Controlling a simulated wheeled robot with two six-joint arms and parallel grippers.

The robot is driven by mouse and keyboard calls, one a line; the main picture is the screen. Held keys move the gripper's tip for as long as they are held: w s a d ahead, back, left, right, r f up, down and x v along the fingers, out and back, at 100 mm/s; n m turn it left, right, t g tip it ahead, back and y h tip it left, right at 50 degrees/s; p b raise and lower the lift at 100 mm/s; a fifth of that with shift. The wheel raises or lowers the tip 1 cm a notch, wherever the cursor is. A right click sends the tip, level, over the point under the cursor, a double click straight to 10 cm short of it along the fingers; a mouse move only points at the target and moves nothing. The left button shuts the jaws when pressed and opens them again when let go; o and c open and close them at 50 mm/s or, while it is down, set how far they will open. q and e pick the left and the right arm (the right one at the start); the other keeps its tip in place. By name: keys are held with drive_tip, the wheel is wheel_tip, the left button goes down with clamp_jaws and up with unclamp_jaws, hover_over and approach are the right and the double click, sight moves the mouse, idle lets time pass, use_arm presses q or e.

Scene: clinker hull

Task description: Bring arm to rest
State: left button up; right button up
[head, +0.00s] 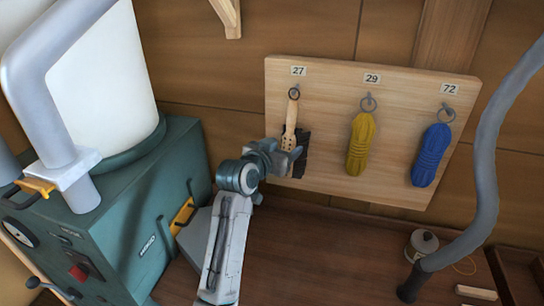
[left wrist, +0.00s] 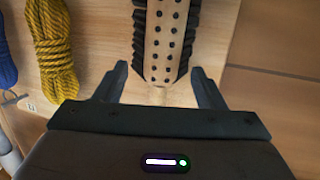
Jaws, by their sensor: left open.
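A wooden brush (head: 290,128) with dark bristles hangs by a ring from the hook marked 27 on the pale wooden board (head: 330,80). My left gripper (head: 283,156) is at the brush's lower part, close to the board, and hides some of it. In the left wrist view the brush (left wrist: 166,42) shows its dotted wooden back with bristles along both sides. The open fingers of my left gripper (left wrist: 161,80) stand on either side of the brush's near end, with gaps visible. My right gripper is not in view.
A yellow rope coil (head: 361,145) and a blue rope coil (head: 431,156) hang right of the brush. A green machine (head: 150,190) stands close on the left. A grey hose (head: 486,150) rises at the right.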

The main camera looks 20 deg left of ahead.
use_arm(q)
drive_tip(key=b+v, duration=0.3)
drive_tip(key=v, duration=0.6)
drive_tip(key=s+a+f+n+g+y, duration=0.1)
drive_tip(key=s+a+f+g, duration=0.1)
drive_tip(key=s+f, duration=0.55)
drive_tip(key=s+a+f+g+y, duration=0.1)
drive_tip(key=s+a+f+g, duration=0.2)
drive_tip(key=f, duration=0.8)
drive_tip(key=s+a+f+g+y, duration=0.15)
drive_tip(key=s+f, duration=0.25)
drive_tip(key=s, duration=0.4)
drive_tip(key=s+a+f+n+g+y, duration=0.1)
drive_tip(key=s+f+g, duration=0.2)
drive_tip(key=s+f, duration=0.35)
drive_tip(key=s+a+f+g+y, duration=0.1)
drive_tip(key=s+a+f+g, duration=0.15)
drive_tip(key=s, duration=0.65)
wheel_tip(320, 180, down, 34)
drive_tip(key=a+b, duration=0.2)
drive_tip(key=b, duration=0.1)
drive_tip(key=s+a+f+g+b, duration=0.1)
drive_tip(key=s+f+b, duration=0.1)
drive_tip(key=s+f, duration=1.6)
wheel_tip(320, 180, down, 4)
drive_tip(key=shift+s+r+n+g+h, duration=0.2)
drive_tip(key=shift+s+n+g+h, duration=0.1)
drive_tip(key=shift+s+g+h, duration=0.1)
